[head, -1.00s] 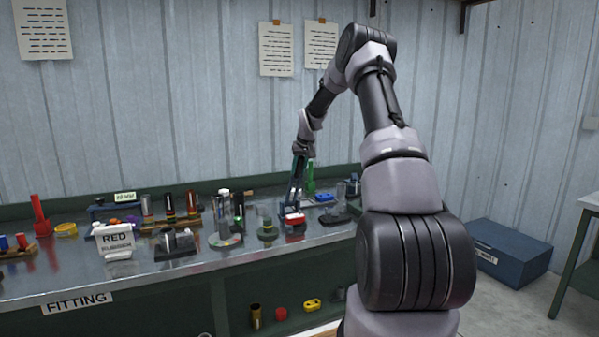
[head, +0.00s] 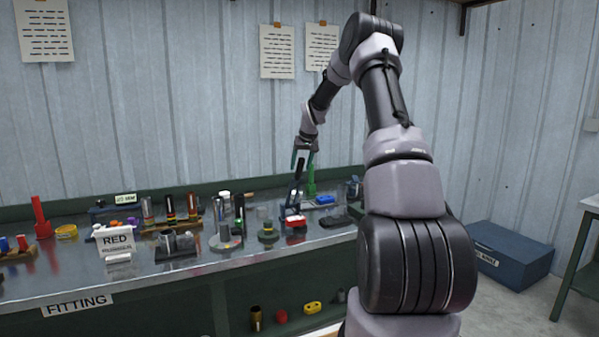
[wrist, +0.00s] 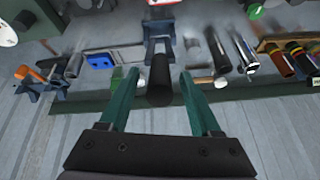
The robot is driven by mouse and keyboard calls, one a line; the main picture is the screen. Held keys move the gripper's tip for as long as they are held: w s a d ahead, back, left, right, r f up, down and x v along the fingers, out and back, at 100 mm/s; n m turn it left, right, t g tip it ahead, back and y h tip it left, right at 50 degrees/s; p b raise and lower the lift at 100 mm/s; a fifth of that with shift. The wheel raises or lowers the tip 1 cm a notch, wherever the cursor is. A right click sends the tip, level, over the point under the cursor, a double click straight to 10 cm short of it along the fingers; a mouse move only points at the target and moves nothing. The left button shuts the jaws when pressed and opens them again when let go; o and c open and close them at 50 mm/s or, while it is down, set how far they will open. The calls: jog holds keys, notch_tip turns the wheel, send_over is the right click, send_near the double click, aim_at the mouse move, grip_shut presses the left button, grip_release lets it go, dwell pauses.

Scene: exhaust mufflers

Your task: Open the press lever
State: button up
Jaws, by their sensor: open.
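The press (head: 294,213) stands near the back of the bench, with a red part at its front. Its lever points up and ends in a black cylindrical grip (wrist: 159,78). In the wrist view, a blue-grey bracket (wrist: 158,30) shows beyond the grip. My gripper (head: 303,157) is open, at the top of the lever. In the wrist view, its two green fingers stand on either side of the black grip, with a visible gap on each side. I cannot tell how deep the grip sits between the fingers.
A green upright post (head: 311,178) and a blue block (head: 325,199) stand close to the press. The metal wall is close behind.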

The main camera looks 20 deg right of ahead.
aim_at(303, 157)
jog(key=v, duration=0.7)
jog(key=shift+s+a+r, duration=0.15)
jog(key=shift+r, duration=0.05)
jog(key=s+a+r, duration=0.6)
jog(key=s+r, duration=0.1)
jog(key=s, duration=0.4)
jog(key=s+a+r, duration=0.6)
jog(key=s, duration=0.5)
jog(key=s+a+m+t+y, duration=0.1)
jog(key=s+a, duration=0.2)
jog(key=s, duration=0.8)
jog(key=s+a+f+m, duration=0.1)
jog(key=s+a, duration=0.1)
jog(key=s, duration=0.9)
jog(key=shift+s+a+f+t+y, duration=0.15)
jog(key=shift+s+a+t+y, duration=0.1)
jog(key=shift+a+t+y, duration=0.15)
